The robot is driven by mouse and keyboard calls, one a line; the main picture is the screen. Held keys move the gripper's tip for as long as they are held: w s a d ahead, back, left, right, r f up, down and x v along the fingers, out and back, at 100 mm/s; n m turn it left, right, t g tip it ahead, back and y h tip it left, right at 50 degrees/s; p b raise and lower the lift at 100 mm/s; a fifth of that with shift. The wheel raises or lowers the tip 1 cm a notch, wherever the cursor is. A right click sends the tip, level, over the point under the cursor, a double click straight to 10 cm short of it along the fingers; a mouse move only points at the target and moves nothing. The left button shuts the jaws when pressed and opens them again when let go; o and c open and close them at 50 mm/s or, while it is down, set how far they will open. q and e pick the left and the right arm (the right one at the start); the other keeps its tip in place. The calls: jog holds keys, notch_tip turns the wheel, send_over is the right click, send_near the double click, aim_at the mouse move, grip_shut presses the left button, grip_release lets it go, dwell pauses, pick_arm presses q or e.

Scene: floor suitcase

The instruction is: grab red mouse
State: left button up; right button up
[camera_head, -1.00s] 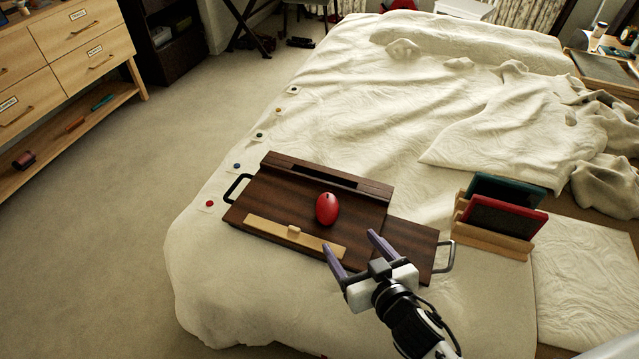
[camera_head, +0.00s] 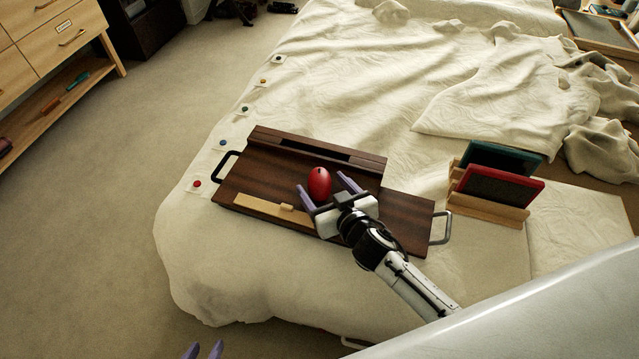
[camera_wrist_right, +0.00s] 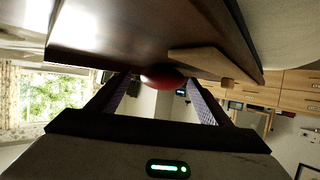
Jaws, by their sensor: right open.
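The red mouse (camera_head: 319,184) lies on the dark wooden lap desk (camera_head: 277,169) on the bed. My right gripper (camera_head: 322,182) is open, with its purple fingers on either side of the mouse's near part. In the right wrist view, the mouse (camera_wrist_right: 163,78) shows between the two fingertips (camera_wrist_right: 160,82). I cannot tell whether either finger touches it. My left gripper (camera_head: 203,350) shows only its purple fingertips at the bottom edge, a little apart and far from the mouse.
A light wooden strip (camera_head: 264,209) lies on the desk's near edge, left of my right gripper. Black (camera_head: 225,166) and grey (camera_head: 440,228) handles stick out from its sides. A wooden rack (camera_head: 487,208) holds red and green tablets to the right. Coloured buttons line the bed's left edge.

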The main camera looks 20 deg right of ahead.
jog(key=shift+w, duration=0.25)
jog(key=c, duration=1.2)
